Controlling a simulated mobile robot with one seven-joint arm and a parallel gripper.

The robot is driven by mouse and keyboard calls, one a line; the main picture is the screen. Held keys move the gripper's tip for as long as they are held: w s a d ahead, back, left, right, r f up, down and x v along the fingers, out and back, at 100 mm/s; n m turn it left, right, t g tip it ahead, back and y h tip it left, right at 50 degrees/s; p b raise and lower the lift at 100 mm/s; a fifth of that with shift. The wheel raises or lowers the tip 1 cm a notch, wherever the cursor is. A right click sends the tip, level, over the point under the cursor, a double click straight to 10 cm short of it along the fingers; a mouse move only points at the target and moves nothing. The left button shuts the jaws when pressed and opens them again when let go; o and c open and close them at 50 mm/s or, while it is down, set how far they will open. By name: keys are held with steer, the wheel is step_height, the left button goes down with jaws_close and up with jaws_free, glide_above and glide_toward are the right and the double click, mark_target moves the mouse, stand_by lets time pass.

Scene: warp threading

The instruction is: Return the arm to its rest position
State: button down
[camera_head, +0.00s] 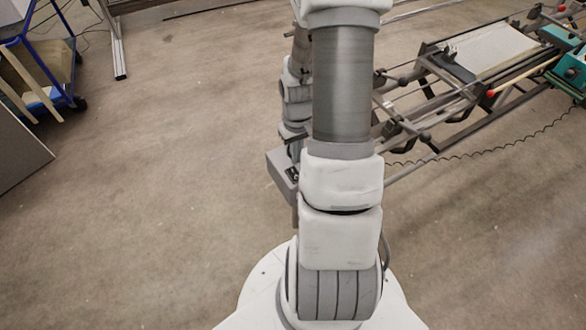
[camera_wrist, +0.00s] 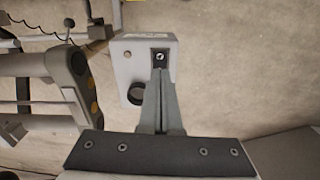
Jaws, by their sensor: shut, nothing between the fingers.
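My gripper (camera_wrist: 160,76) shows in the wrist view with its two grey fingers together and nothing between them. The fingertips appear just in front of a black square with a light round spot on a grey box (camera_wrist: 126,64). I cannot tell whether they touch it. In the head view my white and grey arm stands upright through the middle of the picture. The gripper cannot be made out there; the arm covers much of what lies behind it.
A loom-like metal frame (camera_head: 432,93) with a white sheet (camera_head: 492,48) stands at the upper right, a coiled cable beside it. A grey box (camera_head: 281,174) shows just left of my arm. A blue cart (camera_head: 42,62) stands at the upper left. The floor (camera_head: 150,190) on the left is clear.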

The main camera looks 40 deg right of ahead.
stand_by(0.4)
steer(key=w+a+r+t+h, duration=0.1)
steer(key=a+r, duration=0.2)
steer(key=r, duration=0.4)
steer(key=w+a+r+n+t+b, duration=0.1)
steer(key=a+r, duration=0.3)
steer(key=r, duration=0.2)
steer(key=w+a+r+t+h, duration=0.1)
steer(key=a+r, duration=0.2)
steer(key=r, duration=0.4)
steer(key=s+a+r+n+t+y+p, duration=0.1)
steer(key=s+a+r+t+y, duration=0.1)
steer(key=s+a+r, duration=0.8)
steer(key=shift+s+r+n+t, duration=0.2)
steer(key=shift+s+n+t, duration=0.1)
steer(key=shift+s, duration=0.3)
steer(key=shift+d, duration=0.15)
